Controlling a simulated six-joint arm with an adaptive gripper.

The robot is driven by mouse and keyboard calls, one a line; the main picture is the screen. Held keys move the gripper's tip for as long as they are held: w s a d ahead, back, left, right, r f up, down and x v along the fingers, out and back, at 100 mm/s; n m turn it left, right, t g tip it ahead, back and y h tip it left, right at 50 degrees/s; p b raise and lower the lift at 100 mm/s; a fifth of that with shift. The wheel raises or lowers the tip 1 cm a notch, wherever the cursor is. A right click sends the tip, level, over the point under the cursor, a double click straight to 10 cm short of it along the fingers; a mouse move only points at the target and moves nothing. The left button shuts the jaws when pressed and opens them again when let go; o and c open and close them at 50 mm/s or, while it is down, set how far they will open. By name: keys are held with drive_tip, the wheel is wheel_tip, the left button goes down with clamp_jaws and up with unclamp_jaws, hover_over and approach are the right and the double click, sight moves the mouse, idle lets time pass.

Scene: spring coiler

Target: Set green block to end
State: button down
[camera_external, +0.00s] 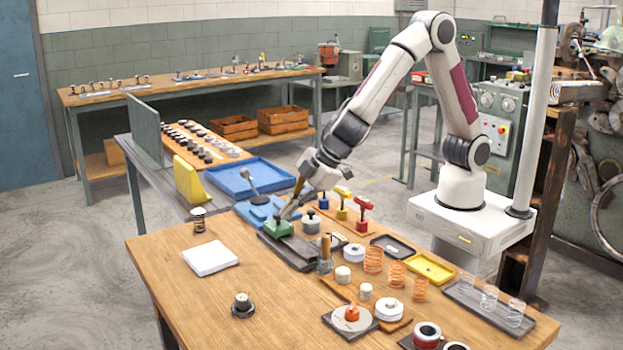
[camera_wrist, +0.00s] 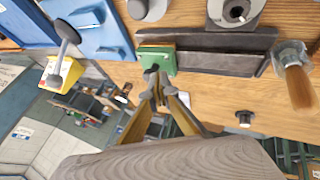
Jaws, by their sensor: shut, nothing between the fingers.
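The green block (camera_external: 278,227) sits at the far-left end of a dark rail (camera_external: 298,256). It has a dark knob on top. In the wrist view the green block (camera_wrist: 168,67) is at the left end of the long dark rail (camera_wrist: 222,62). My gripper (camera_external: 288,213) is shut and empty, with its tips right at the block. In the wrist view my gripper (camera_wrist: 154,80) partly covers the block's near side. I cannot tell whether the tips touch it.
A blue fixture (camera_external: 257,211) and a blue tray (camera_external: 240,178) lie beyond the block. Red, yellow and blue handled pieces (camera_external: 342,208) stand to the right. Springs (camera_external: 373,260) and caps crowd the front right. The table's left-front is mostly clear around a white pad (camera_external: 210,257).

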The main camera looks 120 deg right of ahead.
drive_tip(key=shift+r, duration=0.1)
idle(0.3)
drive_tip(key=v, duration=1)
idle(0.4)
idle(0.5)
drive_tip(key=s+a+r+y, duration=0.1)
drive_tip(key=s+a+r, duration=0.1)
drive_tip(key=s, duration=0.7)
drive_tip(key=s+a+r+y, duration=0.2)
drive_tip(key=s+a, duration=0.2)
drive_tip(key=s, duration=0.6)
drive_tip(key=s+a+r+y, duration=0.1)
drive_tip(key=s+a+r, duration=0.2)
drive_tip(key=s, duration=0.6)
drive_tip(key=shift+s+a+m+t+y, duration=0.25)
drive_tip(key=shift+a+m+t+y, duration=0.05)
drive_tip(key=shift+a+m, duration=0.1)
